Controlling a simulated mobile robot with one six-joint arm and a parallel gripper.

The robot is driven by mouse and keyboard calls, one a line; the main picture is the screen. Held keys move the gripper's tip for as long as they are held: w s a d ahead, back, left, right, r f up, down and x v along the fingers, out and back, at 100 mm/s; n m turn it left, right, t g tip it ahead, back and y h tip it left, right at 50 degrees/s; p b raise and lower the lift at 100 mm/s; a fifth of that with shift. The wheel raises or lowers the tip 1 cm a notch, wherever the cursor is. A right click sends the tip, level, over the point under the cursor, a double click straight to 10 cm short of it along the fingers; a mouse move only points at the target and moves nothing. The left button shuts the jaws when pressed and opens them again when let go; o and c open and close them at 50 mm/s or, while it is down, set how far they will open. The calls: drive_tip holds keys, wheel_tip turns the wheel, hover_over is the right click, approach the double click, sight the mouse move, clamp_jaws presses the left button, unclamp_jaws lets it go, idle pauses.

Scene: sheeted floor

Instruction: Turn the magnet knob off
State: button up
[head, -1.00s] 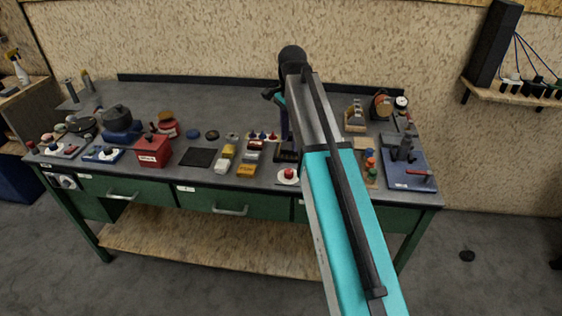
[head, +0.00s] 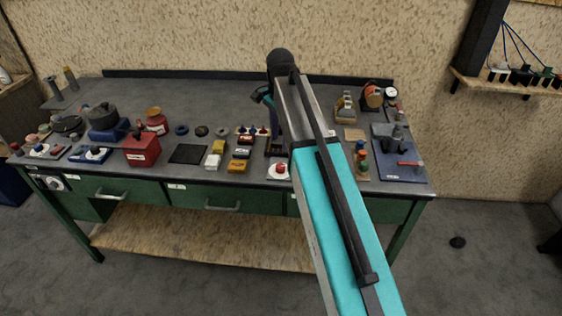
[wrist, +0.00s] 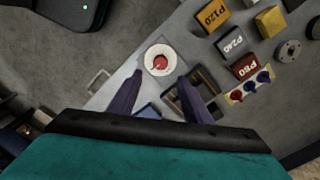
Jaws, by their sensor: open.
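I cannot tell for sure which part is the magnet knob. A red knob on a round white base (wrist: 158,62) sits on a pale plate in the wrist view, just beyond my fingertips. It also shows at the bench's front edge in the head view (head: 280,169). My gripper (wrist: 160,80) is open and empty, its two purple fingers spread apart on either side below the knob. In the head view my arm hides part of the bench around the gripper. A dark square frame (wrist: 205,93) lies beside the right finger.
The bench (head: 225,95) is crowded along its front. Small labelled blocks (head: 240,153) and a red box (head: 141,148) stand left of the knob. Bottles (head: 361,160) and a blue plate with a red lever (head: 400,172) stand right. The bench's back strip is clearer.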

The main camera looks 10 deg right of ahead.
sight(280, 166)
drive_tip(key=shift+f+p, duration=1.05)
drive_tip(key=shift+f, duration=4.4)
